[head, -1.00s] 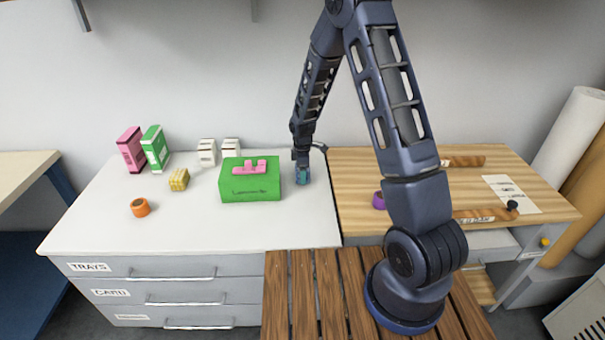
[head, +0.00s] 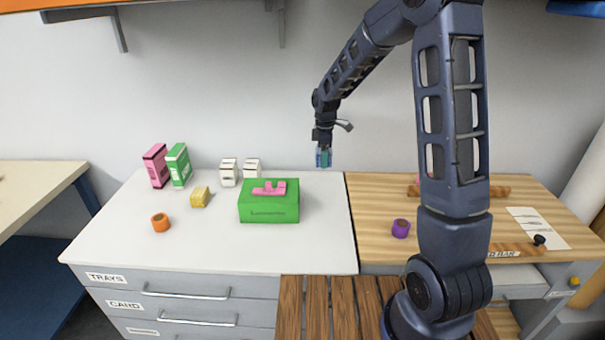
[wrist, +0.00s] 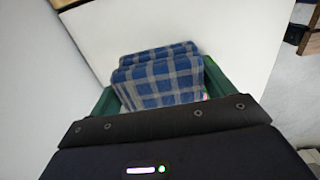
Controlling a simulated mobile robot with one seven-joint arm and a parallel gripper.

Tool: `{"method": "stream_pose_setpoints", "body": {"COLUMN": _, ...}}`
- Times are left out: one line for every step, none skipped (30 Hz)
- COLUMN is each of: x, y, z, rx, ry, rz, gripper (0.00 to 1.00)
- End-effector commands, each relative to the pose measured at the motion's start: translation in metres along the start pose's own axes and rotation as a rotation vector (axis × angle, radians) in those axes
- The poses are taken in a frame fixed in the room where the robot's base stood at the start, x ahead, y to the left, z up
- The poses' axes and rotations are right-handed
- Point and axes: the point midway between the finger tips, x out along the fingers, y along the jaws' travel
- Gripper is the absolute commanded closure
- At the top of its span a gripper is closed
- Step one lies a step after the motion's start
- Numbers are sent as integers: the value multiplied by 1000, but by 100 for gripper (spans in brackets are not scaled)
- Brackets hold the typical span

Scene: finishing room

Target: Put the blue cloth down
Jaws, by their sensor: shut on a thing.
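The blue cloth shows in the wrist view (wrist: 160,78) as a folded, blue and grey checked pad between two green fingers. My gripper (wrist: 158,95) is shut on it. In the head view my gripper (head: 324,160) hangs in the air near the back right of the white counter top (head: 200,245), in front of the wall. The cloth is only a small blue patch there, mostly hidden by the fingers. In the wrist view the cloth is clear of the white surface beneath.
A green box (head: 268,208) with a pink piece (head: 268,187) on it stands left of my gripper. A yellow block (head: 200,196), an orange ring (head: 160,222) and several cartons stand further left. A wooden bench top (head: 375,220) with a purple ring (head: 400,228) adjoins on the right.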

Motion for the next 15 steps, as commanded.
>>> {"method": "stream_pose_setpoints", "body": {"x": -2, "y": 0, "z": 0, "rx": 0, "ry": 1, "rz": 1, "gripper": 42}}
{"method": "stream_pose_setpoints", "body": {"x": -3, "y": 0, "z": 0, "rx": 0, "ry": 1, "rz": 1, "gripper": 42}}
{"method": "stream_pose_setpoints", "body": {"x": -4, "y": 0, "z": 0, "rx": 0, "ry": 1, "rz": 1, "gripper": 42}}
{"method": "stream_pose_setpoints", "body": {"x": -5, "y": 0, "z": 0, "rx": 0, "ry": 1, "rz": 1, "gripper": 42}}
{"method": "stream_pose_setpoints", "body": {"x": -5, "y": 0, "z": -1, "rx": -1, "ry": 1, "rz": 1, "gripper": 42}}
{"method": "stream_pose_setpoints", "body": {"x": -5, "y": 0, "z": -3, "rx": -5, "ry": 0, "rz": 1, "gripper": 42}}
{"method": "stream_pose_setpoints", "body": {"x": -5, "y": 0, "z": -6, "rx": -10, "ry": 0, "rz": 1, "gripper": 42}}
{"method": "stream_pose_setpoints", "body": {"x": -5, "y": 0, "z": -10, "rx": -17, "ry": 0, "rz": 1, "gripper": 42}}
{"method": "stream_pose_setpoints", "body": {"x": -5, "y": 0, "z": -16, "rx": -29, "ry": 0, "rz": 1, "gripper": 42}}
{"method": "stream_pose_setpoints", "body": {"x": -5, "y": -1, "z": -23, "rx": -41, "ry": 0, "rz": 1, "gripper": 42}}
{"method": "stream_pose_setpoints", "body": {"x": -5, "y": -2, "z": -32, "rx": -56, "ry": -1, "rz": 1, "gripper": 42}}
{"method": "stream_pose_setpoints", "body": {"x": -5, "y": -3, "z": -44, "rx": -78, "ry": -2, "rz": 1, "gripper": 42}}
{"method": "stream_pose_setpoints", "body": {"x": -5, "y": -4, "z": -55, "rx": -97, "ry": -2, "rz": 1, "gripper": 42}}
{"method": "stream_pose_setpoints", "body": {"x": -5, "y": -6, "z": -67, "rx": -117, "ry": -2, "rz": 1, "gripper": 42}}
{"method": "stream_pose_setpoints", "body": {"x": -5, "y": -9, "z": -84, "rx": -146, "ry": -3, "rz": 0, "gripper": 42}}
